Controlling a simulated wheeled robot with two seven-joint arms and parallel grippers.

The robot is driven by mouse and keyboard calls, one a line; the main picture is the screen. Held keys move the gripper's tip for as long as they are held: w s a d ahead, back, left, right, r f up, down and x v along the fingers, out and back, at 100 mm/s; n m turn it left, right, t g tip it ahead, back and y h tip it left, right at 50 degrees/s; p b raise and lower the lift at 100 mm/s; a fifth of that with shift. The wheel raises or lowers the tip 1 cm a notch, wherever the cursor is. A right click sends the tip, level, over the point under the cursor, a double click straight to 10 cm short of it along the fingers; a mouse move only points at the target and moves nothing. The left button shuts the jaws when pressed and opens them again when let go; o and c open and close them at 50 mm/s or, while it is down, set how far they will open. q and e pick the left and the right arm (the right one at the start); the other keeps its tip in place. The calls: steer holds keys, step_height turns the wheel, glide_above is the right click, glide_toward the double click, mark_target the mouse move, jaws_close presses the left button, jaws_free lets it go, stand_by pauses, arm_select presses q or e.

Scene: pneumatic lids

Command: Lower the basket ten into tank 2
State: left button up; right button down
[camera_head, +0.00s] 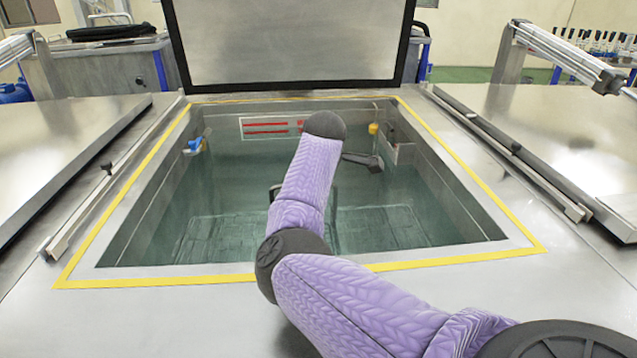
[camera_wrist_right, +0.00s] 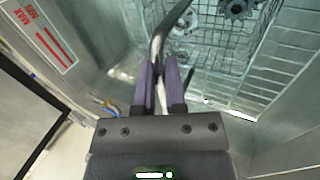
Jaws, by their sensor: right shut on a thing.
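The open tank (camera_head: 440,185) has a yellow-edged rim and greenish liquid inside; no number is legible on it. My right arm reaches over it in the head view and hides its own gripper. In the right wrist view my right gripper (camera_wrist_right: 160,95) is shut on a dark curved handle (camera_wrist_right: 158,45). Below the handle is a wire basket (camera_wrist_right: 205,45) holding round metal parts. The basket is over or in the tank; I cannot tell how deep it hangs. In the head view the arm hides most of it, with dark upright bars (camera_head: 333,205) showing beside the arm. My left gripper is not in view.
The tank's lid (camera_head: 285,40) stands raised behind the opening. Flat steel lids (camera_head: 60,150) and (camera_head: 565,125) lie shut on both sides. A blue fitting (camera_head: 195,145) and a yellow one (camera_head: 373,128) sit on the tank walls. A red-marked label (camera_head: 265,128) is on the back wall.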

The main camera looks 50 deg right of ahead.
steer(key=c, duration=0.6)
jaws_free()
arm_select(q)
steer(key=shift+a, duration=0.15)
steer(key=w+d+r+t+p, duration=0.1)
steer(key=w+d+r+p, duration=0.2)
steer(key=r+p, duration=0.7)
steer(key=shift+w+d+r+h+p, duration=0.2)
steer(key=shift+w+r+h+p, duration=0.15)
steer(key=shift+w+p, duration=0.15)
arm_select(e)
steer(key=s+a+r, duration=0.1)
steer(key=r, duration=0.6)
steer(key=s+a+r, duration=0.1)
steer(key=r, duration=0.6)
steer(key=s+a+r, duration=0.1)
steer(key=r, duration=0.5)
steer(key=shift+s+r, duration=0.35)
steer(key=shift+r, duration=0.05)
